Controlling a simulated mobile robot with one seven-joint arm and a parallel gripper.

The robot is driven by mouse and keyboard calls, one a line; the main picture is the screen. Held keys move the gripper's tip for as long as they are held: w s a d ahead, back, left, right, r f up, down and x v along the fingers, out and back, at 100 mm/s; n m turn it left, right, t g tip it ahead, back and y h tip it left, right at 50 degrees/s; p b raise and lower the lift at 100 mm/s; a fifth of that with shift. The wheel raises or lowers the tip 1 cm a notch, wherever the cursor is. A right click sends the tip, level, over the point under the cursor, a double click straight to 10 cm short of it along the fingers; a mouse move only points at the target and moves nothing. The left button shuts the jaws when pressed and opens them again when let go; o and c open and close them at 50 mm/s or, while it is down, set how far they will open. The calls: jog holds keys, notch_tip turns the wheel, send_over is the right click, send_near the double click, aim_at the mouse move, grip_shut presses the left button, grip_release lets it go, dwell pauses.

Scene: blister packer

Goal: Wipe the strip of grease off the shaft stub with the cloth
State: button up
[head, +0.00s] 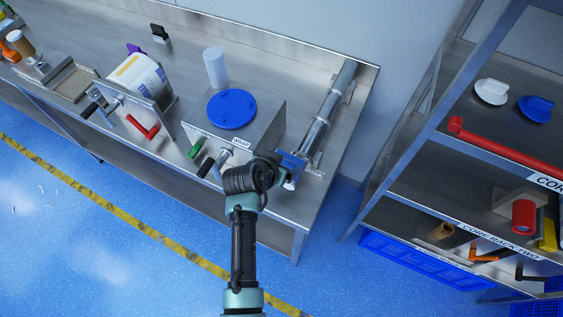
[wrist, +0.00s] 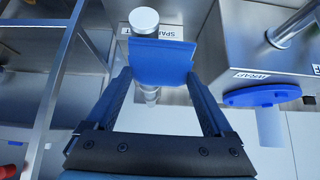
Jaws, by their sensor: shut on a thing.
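My gripper (wrist: 158,85) is shut on the blue cloth (wrist: 160,58), which spans the space between its fingers. In the head view the cloth (head: 291,164) is at the near end of the metal shaft (head: 327,110), on the bench's right side. In the wrist view the shaft stub's round pale end (wrist: 144,20) shows beyond the cloth, and a piece of shaft (wrist: 150,95) shows on its other side. The cloth overlaps the stub in the picture; I cannot tell whether they touch. I see no grease strip; the cloth hides part of the stub.
A white roll (head: 138,75) and a red handle (head: 143,127) are further left. A shelf rack (head: 420,130) stands right, across a floor gap.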

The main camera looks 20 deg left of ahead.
jog(key=shift+f, duration=0.15)
jog(key=shift+d, duration=0.1)
jog(key=shift+d+p, duration=0.75)
jog(key=shift+d, duration=1.7)
jog(key=shift+s+a+f+b, duration=0.15)
jog(key=shift+a+b, duration=0.9)
jog(key=shift+a, duration=1.45)
jog(key=shift+d+p, duration=0.95)
jog(key=shift+d, duration=1.5)
jog(key=shift+a+b, duration=0.85)
jog(key=shift+a, duration=1.6)
jog(key=d+p, duration=0.1)
jog(key=d, duration=0.4)
jog(key=shift+p, duration=0.3)
jog(key=shift+r, duration=0.2)
